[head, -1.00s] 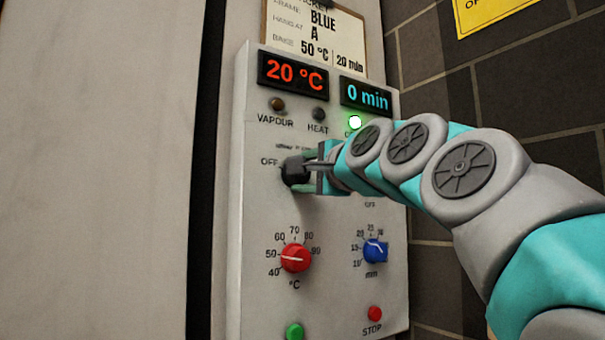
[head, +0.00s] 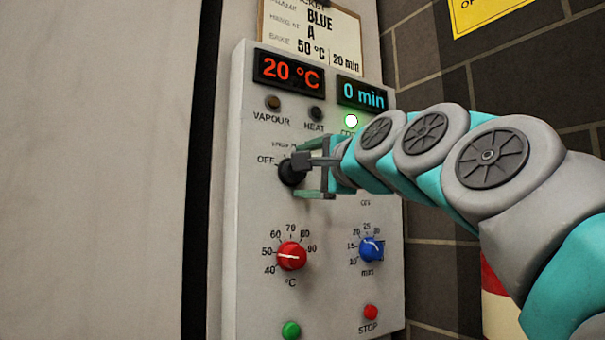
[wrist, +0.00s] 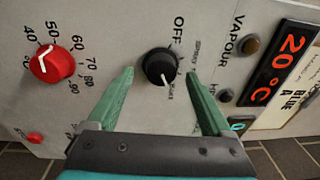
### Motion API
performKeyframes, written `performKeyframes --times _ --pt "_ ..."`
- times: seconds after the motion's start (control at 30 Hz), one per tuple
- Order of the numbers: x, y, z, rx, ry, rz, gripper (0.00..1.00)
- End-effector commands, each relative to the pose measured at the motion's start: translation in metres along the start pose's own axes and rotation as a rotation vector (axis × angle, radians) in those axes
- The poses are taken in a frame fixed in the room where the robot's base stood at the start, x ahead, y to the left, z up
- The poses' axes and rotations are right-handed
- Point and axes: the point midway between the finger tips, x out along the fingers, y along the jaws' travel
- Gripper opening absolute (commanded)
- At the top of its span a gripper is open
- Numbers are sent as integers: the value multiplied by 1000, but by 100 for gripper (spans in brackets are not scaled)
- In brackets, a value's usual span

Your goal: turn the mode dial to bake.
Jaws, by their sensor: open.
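The black mode dial (head: 290,172) is on the grey control panel (head: 255,215), right of the word OFF. In the wrist view the dial (wrist: 160,68) shows a white pointer line aimed away from OFF, toward a small label that seems to read BAKE. My gripper (head: 312,174) is open in front of the dial. In the wrist view its green fingers (wrist: 160,74) stand on either side of the dial, with visible gaps. My gripper hides part of the dial's right side in the head view.
Below are a red temperature knob (head: 291,256), a blue minutes knob (head: 371,249), a green button (head: 291,330) and a red STOP button (head: 370,312). Displays read 20 °C (head: 289,71) and 0 min (head: 362,95). A green lamp (head: 351,121) is lit. A ticket (head: 312,35) hangs above.

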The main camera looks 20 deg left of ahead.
Motion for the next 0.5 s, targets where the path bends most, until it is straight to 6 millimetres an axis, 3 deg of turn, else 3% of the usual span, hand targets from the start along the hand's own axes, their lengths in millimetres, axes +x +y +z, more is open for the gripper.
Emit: performKeyframes --times 0.3,0.5 --pt "-46 -1 1 0 0 -4 84" --pt "-54 -1 0 1 0 -2 84"
